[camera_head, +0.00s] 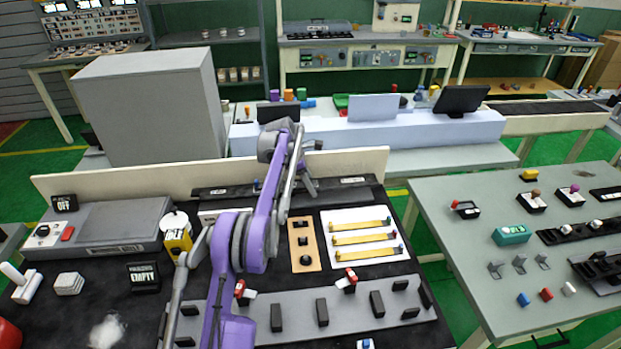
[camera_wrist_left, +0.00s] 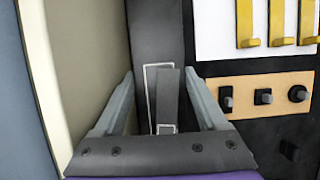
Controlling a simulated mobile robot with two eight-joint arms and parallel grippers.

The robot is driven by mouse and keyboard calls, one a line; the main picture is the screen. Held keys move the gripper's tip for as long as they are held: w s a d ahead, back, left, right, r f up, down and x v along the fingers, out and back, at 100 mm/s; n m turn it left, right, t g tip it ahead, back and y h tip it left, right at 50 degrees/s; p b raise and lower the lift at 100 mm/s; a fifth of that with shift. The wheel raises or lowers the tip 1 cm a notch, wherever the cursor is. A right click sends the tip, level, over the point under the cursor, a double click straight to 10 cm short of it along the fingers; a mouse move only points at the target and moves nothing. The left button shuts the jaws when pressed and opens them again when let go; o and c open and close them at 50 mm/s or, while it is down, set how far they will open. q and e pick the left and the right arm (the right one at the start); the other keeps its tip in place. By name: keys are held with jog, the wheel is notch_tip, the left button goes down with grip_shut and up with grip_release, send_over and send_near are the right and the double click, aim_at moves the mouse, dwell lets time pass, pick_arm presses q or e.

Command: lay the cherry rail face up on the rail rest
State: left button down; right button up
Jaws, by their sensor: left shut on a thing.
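My left gripper (camera_head: 308,186) is over the dark ledge along the back of the black bench, by the cream back board. In the left wrist view, its two fingers (camera_wrist_left: 160,78) flank a narrow plain grey strip (camera_wrist_left: 169,95). The gripper is shut on this piece, but the contact is not clear to see. No cherry colour shows on it, so I cannot confirm that it is the cherry rail or which face is up. Beneath it is a grey ledge (camera_wrist_left: 155,28) with a white-outlined rectangle (camera_wrist_left: 148,68); whether this is the rail rest is unclear. My right gripper is out of view.
The cream back board (camera_head: 110,182) stands close beside my left gripper. A white panel with yellow rails (camera_head: 361,238) and a tan plate with dark knobs (camera_head: 304,244) lie in front. A grey bar with black blocks (camera_head: 340,312) crosses the front. A second table (camera_head: 450,220) stands right.

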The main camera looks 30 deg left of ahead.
pick_arm(q)
jog(key=shift+f, duration=0.4)
grip_release()
jog(key=shift+r, duration=0.1)
jog(key=p+v, duration=0.1)
jog(key=v, duration=0.9)
jog(key=shift+a+r, duration=0.1)
jog(key=shift+r, duration=0.2)
jog(key=shift+s, duration=0.1)
